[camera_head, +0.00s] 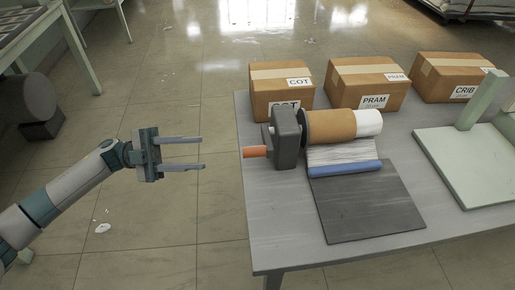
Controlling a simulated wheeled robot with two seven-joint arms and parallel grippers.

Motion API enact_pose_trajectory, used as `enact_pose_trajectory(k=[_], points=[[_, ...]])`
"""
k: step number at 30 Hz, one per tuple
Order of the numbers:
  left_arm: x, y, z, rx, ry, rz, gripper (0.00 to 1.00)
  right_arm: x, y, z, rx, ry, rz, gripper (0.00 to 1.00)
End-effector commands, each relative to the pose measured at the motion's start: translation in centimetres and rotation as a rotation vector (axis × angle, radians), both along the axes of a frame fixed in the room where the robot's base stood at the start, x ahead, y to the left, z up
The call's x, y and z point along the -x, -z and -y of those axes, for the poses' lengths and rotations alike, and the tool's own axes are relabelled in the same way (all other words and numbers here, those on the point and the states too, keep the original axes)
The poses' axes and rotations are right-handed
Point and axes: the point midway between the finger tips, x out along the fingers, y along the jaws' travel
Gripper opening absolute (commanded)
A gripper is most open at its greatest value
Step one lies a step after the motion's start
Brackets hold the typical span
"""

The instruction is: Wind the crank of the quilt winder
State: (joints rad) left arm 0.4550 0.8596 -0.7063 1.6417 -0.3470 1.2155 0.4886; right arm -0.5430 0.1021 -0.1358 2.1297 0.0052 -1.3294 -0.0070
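The quilt winder stands on the grey table at the centre right. It has a dark grey housing (287,138), a brown and white roller (332,126), and a crank with an orange handle (255,152) that points left past the table's edge. Whitish sheet material (342,156) hangs from the roller to a blue bar (345,169). My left gripper (203,153) is to the left of the handle, over the floor. Its two fingers are apart, with nothing between them, and do not touch the handle. My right gripper is out of view.
Boxes labelled COT (270,75), PRAM (350,95) and CRIB (435,88) stand along the table's back. A dark board (367,205) lies before the winder. A pale green stand (465,165) is at the right. The table's front left (275,230) is bare.

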Motion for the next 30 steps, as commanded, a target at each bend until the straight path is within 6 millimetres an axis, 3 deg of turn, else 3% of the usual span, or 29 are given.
enact_pose_trajectory(k=[21, 30], points=[[1.4, -3.2, 11.6, 0.003, 0.002, 0.001, 0.37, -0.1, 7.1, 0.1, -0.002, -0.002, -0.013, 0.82], [1.7, -3.9, 15.0, 0.001, 0.001, 0.001, 0.37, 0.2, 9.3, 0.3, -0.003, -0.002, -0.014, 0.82]])
